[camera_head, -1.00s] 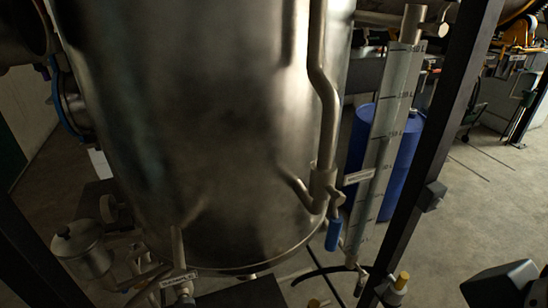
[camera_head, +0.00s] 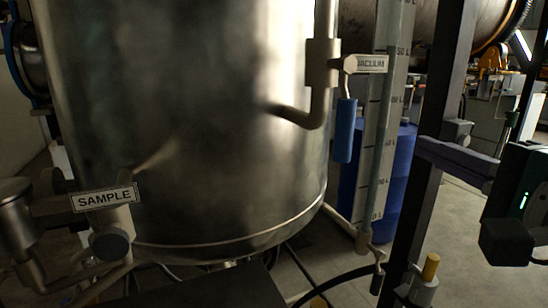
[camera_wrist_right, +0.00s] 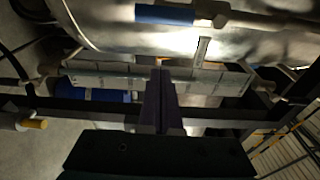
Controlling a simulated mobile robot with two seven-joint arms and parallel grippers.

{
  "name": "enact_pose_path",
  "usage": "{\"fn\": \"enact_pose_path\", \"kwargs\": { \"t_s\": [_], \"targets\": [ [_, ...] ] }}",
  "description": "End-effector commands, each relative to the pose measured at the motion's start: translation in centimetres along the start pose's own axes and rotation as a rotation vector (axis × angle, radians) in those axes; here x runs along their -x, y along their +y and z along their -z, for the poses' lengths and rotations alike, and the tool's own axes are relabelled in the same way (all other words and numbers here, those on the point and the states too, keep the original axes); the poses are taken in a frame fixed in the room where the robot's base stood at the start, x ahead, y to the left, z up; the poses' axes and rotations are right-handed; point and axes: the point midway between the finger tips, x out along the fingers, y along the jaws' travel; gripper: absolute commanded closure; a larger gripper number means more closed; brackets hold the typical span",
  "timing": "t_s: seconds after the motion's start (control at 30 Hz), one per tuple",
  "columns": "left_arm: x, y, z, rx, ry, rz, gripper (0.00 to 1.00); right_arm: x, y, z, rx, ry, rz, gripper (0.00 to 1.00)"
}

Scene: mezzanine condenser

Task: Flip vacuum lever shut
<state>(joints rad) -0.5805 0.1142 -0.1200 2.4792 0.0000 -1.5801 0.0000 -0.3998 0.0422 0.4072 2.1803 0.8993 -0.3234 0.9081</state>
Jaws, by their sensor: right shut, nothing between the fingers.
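The vacuum lever (camera_head: 344,130) has a blue handle and hangs straight down from its valve (camera_head: 322,65) on the tank's pipe. A "VACUUM" label (camera_head: 365,64) sits beside it. My right gripper (camera_head: 428,152) is shut and empty, reaching in from the right. It is apart from the lever, to its right, with the dark post near its fingertips. In the right wrist view, the shut fingers (camera_wrist_right: 160,78) point up the picture. The blue handle (camera_wrist_right: 165,14) lies sideways at the top edge there, beyond the fingertips. My left gripper is not in view.
The large steel tank (camera_head: 190,130) fills the left and middle. A graduated sight tube (camera_head: 378,150) and a dark upright post (camera_head: 430,130) stand between the lever and my right arm. A "SAMPLE" valve label (camera_head: 104,198) is at lower left. A blue drum (camera_head: 400,185) stands behind.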

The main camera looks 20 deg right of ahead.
Motion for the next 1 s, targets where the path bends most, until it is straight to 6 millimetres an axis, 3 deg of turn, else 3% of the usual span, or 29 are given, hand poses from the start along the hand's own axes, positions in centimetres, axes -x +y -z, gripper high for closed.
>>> {"fn": "enact_pose_path", "kwargs": {
  "t_s": [0.17,0.57,0.8,1.0],
  "targets": [
    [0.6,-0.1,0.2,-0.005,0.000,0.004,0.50,-1.8,-0.4,0.1,-0.004,0.002,0.005,1.00],
    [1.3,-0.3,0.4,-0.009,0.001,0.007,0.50,-9.9,-0.3,0.0,0.001,0.000,0.002,1.00],
    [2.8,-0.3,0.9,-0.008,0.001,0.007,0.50,-8.8,-0.2,-3.1,-0.002,-0.001,-0.003,1.00],
    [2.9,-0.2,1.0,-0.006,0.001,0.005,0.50,-8.5,-0.1,-3.8,0.002,0.001,-0.001,1.00]
  ]
}}
